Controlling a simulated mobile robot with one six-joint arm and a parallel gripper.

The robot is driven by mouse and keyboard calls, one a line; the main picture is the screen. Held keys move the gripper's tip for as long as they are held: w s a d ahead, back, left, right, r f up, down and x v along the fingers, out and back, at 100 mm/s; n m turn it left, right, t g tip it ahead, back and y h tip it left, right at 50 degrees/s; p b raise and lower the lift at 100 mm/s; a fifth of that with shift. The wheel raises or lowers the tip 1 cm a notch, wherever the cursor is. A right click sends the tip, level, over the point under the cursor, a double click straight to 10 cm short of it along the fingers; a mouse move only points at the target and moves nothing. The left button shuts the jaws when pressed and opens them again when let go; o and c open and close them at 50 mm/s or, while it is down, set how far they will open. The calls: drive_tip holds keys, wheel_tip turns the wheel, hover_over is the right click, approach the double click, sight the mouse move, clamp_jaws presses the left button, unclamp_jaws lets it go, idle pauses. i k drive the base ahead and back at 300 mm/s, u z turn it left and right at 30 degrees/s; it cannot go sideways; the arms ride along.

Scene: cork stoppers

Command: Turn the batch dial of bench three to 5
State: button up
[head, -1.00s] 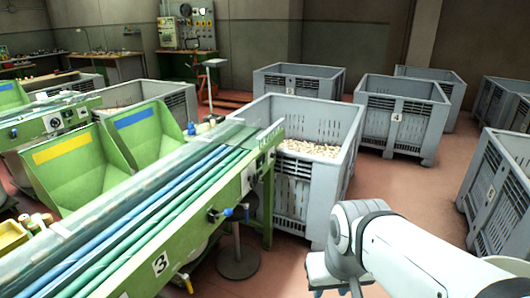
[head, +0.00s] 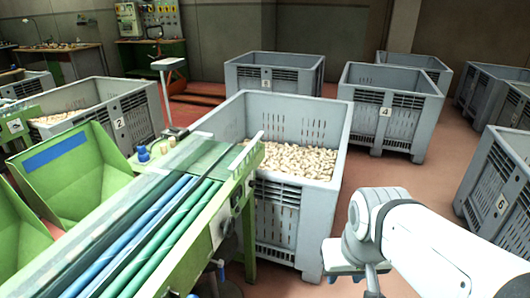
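The green bench (head: 222,186) with blue and green lengthwise strips runs from the lower left towards the middle. Its number plate is not readable now; an earlier frame shows a 3 on its side. A pale plate (head: 220,226) and a small blue fitting (head: 220,264) show on its right side. I cannot make out a batch dial or any setting on it. My white arm comes in from the lower right and bends down out of the frame. My gripper is not in view.
A large grey bin of corks (head: 331,200) stands against the bench's far end. Grey bins marked 2 (head: 150,102), 4 (head: 425,110) and 6 (head: 480,205) stand around. Green hoppers (head: 75,165) are at the left. Red floor (head: 410,172) is clear between the bins.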

sight(252, 184)
drive_tip(key=z, duration=0.05)
drive_tip(key=i, duration=0.85)
drive_tip(key=u, duration=0.05)
